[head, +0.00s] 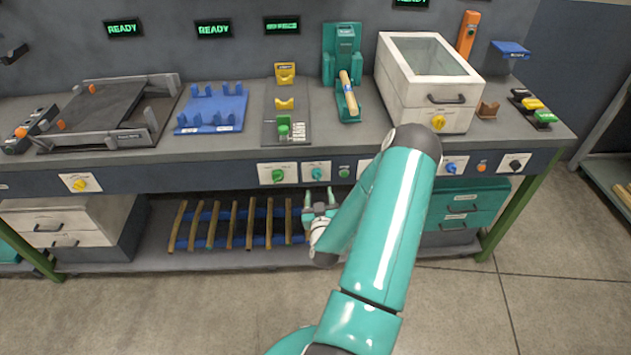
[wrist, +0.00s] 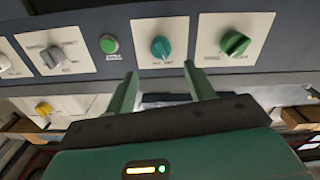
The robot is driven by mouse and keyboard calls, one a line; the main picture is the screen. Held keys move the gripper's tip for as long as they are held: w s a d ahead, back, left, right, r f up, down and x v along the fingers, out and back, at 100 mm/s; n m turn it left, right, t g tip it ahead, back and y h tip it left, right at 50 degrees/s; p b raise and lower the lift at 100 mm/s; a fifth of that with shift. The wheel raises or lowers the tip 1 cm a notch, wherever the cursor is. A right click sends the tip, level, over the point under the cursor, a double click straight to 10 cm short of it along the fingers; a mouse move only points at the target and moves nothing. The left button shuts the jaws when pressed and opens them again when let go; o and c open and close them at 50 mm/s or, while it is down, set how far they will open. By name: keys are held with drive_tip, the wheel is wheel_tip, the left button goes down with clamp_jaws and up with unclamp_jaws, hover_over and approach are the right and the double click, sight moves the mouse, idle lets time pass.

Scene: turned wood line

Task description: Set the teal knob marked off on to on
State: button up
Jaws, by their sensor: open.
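The teal knob (head: 316,173) sits on a white plate on the bench's front panel. In the wrist view the teal knob (wrist: 161,47) shows near the top middle, with small labels on its plate that I cannot read clearly. My gripper (head: 319,195) is just below the knob in the head view, pointing at the panel. In the wrist view my gripper (wrist: 160,72) is open, with its two fingers apart on either side of the knob's line. The fingers are empty and appear short of the knob.
A green knob (head: 278,175) and a green button (head: 344,173) flank the teal knob closely. The wrist view shows them in reversed order, with the green knob (wrist: 235,43) at right. A lower shelf with turned wood rods (head: 230,225) lies below the panel.

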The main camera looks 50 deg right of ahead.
sight(317, 178)
drive_tip(key=x, duration=0.7)
drive_tip(key=shift+w+d, duration=0.1)
drive_tip(key=shift+w, duration=0.15)
drive_tip(key=c, duration=1)
